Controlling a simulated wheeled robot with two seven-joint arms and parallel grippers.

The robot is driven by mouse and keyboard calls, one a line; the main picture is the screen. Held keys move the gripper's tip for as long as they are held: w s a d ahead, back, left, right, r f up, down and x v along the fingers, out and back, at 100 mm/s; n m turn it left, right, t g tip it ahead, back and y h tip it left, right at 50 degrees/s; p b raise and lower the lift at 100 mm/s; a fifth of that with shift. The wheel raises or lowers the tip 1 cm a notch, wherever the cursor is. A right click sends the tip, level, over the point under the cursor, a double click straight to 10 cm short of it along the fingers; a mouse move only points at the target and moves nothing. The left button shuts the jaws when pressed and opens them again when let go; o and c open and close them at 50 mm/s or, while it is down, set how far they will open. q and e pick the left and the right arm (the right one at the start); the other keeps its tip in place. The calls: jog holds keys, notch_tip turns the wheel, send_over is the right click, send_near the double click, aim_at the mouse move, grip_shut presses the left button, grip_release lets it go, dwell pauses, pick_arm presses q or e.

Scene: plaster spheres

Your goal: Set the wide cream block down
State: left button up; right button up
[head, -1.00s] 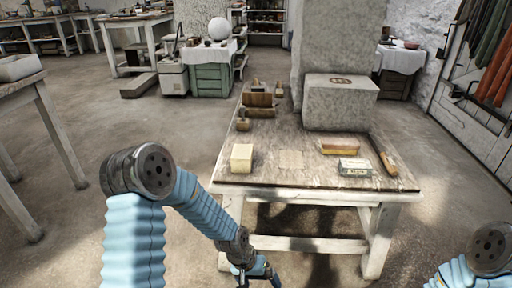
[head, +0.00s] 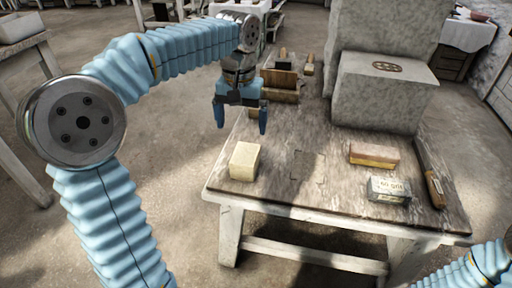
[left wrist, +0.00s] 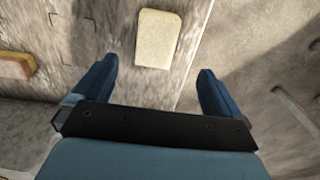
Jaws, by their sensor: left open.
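The wide cream block (head: 245,161) stands on the wooden table (head: 300,200) near its front left edge. It also shows in the left wrist view (left wrist: 158,38), beyond and between the fingertips. My left gripper (head: 241,125) is open and empty, pointing down above the table's left edge, behind the block and apart from it. It also shows in the left wrist view (left wrist: 155,85) with a wide gap between the fingers. Part of my right arm shows at the lower right of the head view, but its gripper is out of frame.
A yellow and brown block (head: 374,155), a grey printed box (head: 388,190) and a wooden-handled tool (head: 431,175) lie at the right. A large stone block (head: 383,95) stands at the back right, wooden pieces (head: 281,84) at the back left. The table's middle is clear.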

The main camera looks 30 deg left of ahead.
aim_at(245, 153)
pick_arm(q)
jog(key=f+b, duration=0.1)
jog(key=f, duration=0.7)
jog(key=shift+w, duration=0.2)
jog(key=f, duration=0.5)
jog(key=shift+d+f+b, duration=0.25)
jog(key=shift+f+b, duration=0.05)
jog(key=c, duration=1.6)
jog(key=shift+r, duration=0.1)
jog(key=shift+c, duration=0.7)
